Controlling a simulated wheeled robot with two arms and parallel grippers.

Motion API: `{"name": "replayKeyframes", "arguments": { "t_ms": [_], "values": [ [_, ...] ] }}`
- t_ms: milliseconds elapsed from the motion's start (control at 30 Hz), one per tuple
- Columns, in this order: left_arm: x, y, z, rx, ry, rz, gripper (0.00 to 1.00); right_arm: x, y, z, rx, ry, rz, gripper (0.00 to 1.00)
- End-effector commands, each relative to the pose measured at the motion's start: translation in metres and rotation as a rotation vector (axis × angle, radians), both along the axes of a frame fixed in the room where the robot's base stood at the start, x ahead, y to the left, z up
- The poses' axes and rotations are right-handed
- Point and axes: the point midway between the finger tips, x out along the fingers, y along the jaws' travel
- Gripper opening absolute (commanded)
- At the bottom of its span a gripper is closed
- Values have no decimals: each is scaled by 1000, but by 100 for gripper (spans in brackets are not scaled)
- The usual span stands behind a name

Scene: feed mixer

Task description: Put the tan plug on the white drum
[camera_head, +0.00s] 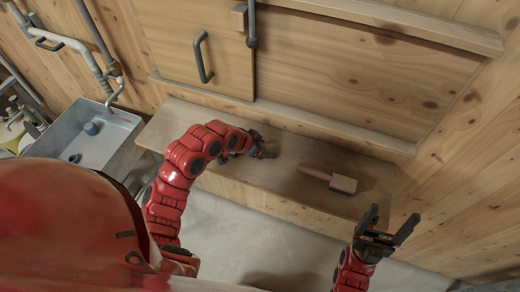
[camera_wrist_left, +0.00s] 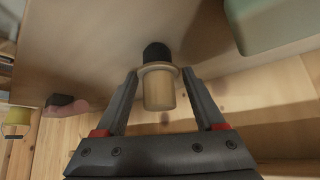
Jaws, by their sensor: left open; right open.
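The tan plug (camera_wrist_left: 159,92) shows in the left wrist view as a tan cylinder with a wider flange and a black end (camera_wrist_left: 157,52). It sits between the two spread fingers of my left gripper (camera_wrist_left: 159,74), with a visible gap on each side. In the head view my left gripper (camera_head: 267,152) is low over the wooden bench, and I cannot make out the plug there. My right gripper (camera_head: 395,216) is open and empty at the lower right, near the bench's right end. I cannot identify the white drum in either view.
A pinkish brush-like tool (camera_head: 330,181) lies on the bench (camera_head: 235,185), right of my left gripper. A metal sink (camera_head: 115,133) stands at the left. A wooden panel with a dark handle (camera_head: 202,57) rises behind. A pale green object (camera_wrist_left: 275,22) fills the wrist view's upper right corner.

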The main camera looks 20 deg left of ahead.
Motion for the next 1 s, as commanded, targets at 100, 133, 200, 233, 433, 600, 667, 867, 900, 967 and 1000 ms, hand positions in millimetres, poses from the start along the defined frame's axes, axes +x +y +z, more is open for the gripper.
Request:
{"name": "replayKeyframes", "arguments": {
  "t_ms": [100,133,200,233,433,600,667,867,900,967,1000],
  "values": [
    [1,-1,-1,1,-1,0,71,0,0,0,0,0,0,79],
    [1,-1,-1,1,-2,0,71,0,0,0,0,0,0,79],
    [1,0,-1,0,-1,1,71,0,0,0,0,0,0,79],
    [1,0,-1,1,0,1,71,0,0,0,0,0,0,79],
    [1,0,-1,0,0,0,35,0,0,0,0,0,0,79],
    [0,0,-2,0,1,1,4,0,0,0,0,0,0,79],
    [0,0,-2,1,2,1,0,0,0,0,0,0,0,79],
    [0,0,-3,2,5,2,0,0,0,0,0,0,0,79],
    [-1,0,-3,2,5,2,0,0,0,0,0,0,0,79],
    [-1,1,-3,2,6,2,0,0,0,0,0,0,0,79],
    [-1,1,-3,2,6,2,0,0,0,0,0,0,0,79]
  ]
}}
